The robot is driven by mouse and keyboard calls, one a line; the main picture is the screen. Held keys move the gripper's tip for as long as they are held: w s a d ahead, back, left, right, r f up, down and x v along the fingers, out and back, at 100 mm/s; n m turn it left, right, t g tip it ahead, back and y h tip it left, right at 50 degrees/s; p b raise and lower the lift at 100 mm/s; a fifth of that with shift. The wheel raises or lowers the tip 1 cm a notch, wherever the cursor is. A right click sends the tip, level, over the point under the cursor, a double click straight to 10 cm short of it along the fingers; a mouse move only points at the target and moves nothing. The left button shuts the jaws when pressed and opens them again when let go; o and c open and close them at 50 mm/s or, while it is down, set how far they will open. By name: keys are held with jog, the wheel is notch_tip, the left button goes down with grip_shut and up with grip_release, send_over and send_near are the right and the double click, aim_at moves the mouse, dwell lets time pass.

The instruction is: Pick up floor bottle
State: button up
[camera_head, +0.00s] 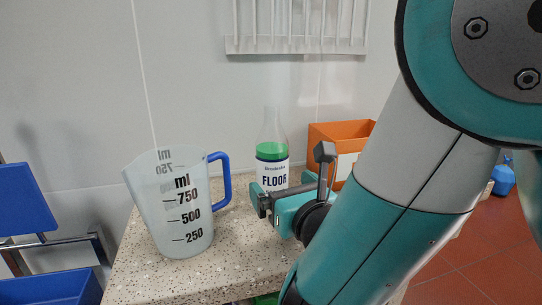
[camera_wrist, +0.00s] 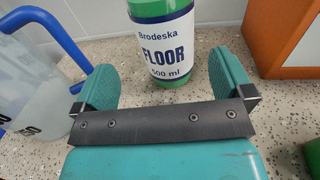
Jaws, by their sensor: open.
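The floor bottle (camera_head: 271,165) stands upright on the speckled stone counter in the head view. It is clear above, with green liquid and a white label reading FLOOR. In the wrist view the floor bottle (camera_wrist: 163,45) stands just beyond my fingers, its top cut off by the frame. My gripper (camera_head: 290,181) is in front of the bottle and hides part of its lower right. In the wrist view my gripper (camera_wrist: 165,80) is open and empty, with the bottle roughly centred ahead of the gap between the two teal fingers.
A measuring jug (camera_head: 168,215) with a blue handle (camera_head: 226,178) stands left of the bottle. An orange box (camera_head: 338,136) stands behind and right. The counter (camera_head: 135,278) meets a wall with a white rack (camera_head: 297,45). A green thing (camera_wrist: 312,156) shows at the wrist view's right edge.

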aim_at(279, 175)
jog(key=shift+p+x, duration=0.45)
jog(key=shift+x, duration=0.5)
jog(key=p+x, duration=0.2)
jog(key=p, duration=0.1)
jog(key=p+x, duration=0.1)
jog(key=x, duration=0.1)
jog(key=shift+w+d+r, duration=0.1)
jog(key=shift+d+r, duration=0.2)
jog(key=shift+d, duration=0.05)
jog(key=shift+w+a+f+p, duration=0.2)
jog(key=shift+w+f+p, duration=0.2)
jog(key=shift+w, duration=0.1)
jog(key=shift+c, duration=0.3)
jog(key=c, duration=1.1)
jog(key=shift+r, duration=0.1)
jog(key=shift+c, duration=0.5)
jog(key=shift+r, duration=0.15)
